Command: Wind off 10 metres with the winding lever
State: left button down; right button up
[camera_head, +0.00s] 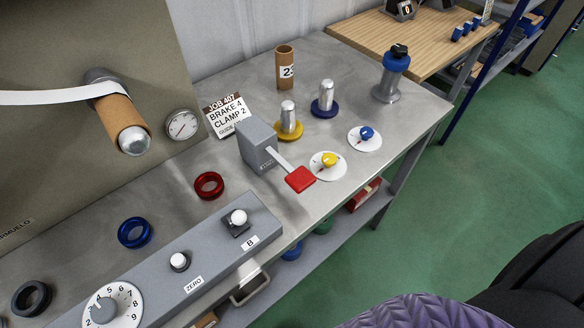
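A grey control panel (150,285) lies along the table's front. It carries a white numbered dial (112,306) with a grey knob, a white-topped button (179,261) beside a ZERO label, and a short lever with a white ball (238,217) on a dark square base near a B label. I cannot tell for sure which control is the winding lever. A grey block with a red-ended arm (300,179) stands behind the panel's right end. A brown roll core (121,118) with a white strip (45,97) sticks out from the wall panel. Neither gripper shows.
A round gauge (182,125) and a job card reading BRAKE 4, CLAMP 2 (228,117) stand behind. Red (209,185), blue (135,232) and black (31,299) rings lie on the table. Yellow (328,164) and blue (365,136) knobs sit at right. Green floor is clear.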

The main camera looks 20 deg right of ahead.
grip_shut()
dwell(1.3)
